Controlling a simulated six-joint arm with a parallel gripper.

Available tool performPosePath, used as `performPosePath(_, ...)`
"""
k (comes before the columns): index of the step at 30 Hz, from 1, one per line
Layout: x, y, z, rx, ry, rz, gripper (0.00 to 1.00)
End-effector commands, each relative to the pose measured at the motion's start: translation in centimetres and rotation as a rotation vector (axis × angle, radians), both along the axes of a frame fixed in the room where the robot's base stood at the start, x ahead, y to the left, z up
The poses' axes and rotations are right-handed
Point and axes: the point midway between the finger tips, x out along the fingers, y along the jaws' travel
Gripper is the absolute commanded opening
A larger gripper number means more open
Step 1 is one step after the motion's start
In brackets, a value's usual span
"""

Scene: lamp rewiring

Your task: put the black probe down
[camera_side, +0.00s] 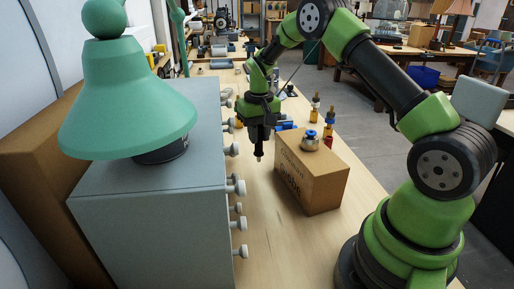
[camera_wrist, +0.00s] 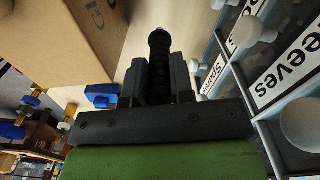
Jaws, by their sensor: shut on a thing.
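My gripper (camera_side: 260,122) is shut on the black probe (camera_side: 258,145) and holds it pointing down, in the gap between the grey drawer cabinet and the cardboard box. In the wrist view the black probe (camera_wrist: 159,62) stands out between the two fingers of my gripper (camera_wrist: 160,85), its ribbed body and rounded end visible. In the side view I cannot tell whether its tip touches the wooden bench (camera_side: 282,249) or hangs just above it.
The grey drawer cabinet (camera_side: 150,235) with white knobs (camera_side: 239,187) stands left, a green lamp (camera_side: 128,100) on top. The cardboard box (camera_side: 318,180) stands close right, bearing a small blue-topped metal part (camera_side: 311,138). Small bottles (camera_side: 329,125) stand behind it. Bench in front is clear.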

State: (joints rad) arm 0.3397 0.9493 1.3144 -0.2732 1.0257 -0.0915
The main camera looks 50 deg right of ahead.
Motion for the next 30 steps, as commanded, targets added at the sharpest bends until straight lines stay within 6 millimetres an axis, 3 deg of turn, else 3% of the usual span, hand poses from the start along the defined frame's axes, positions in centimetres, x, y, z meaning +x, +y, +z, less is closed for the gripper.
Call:
performPosePath(9, 0.0, 0.0, -3.8, 0.001, 0.000, -0.001, 0.00)
performPosePath(20, 0.0, 0.0, -4.2, 0.001, -0.001, 0.000, 0.00)
performPosePath(21, 0.0, 0.0, -4.2, 0.001, -0.001, 0.000, 0.24)
performPosePath(24, 0.0, 0.0, -4.2, 0.001, -0.001, 0.000, 0.47)
performPosePath(30, 0.0, 0.0, -4.2, 0.001, -0.001, 0.000, 0.48)
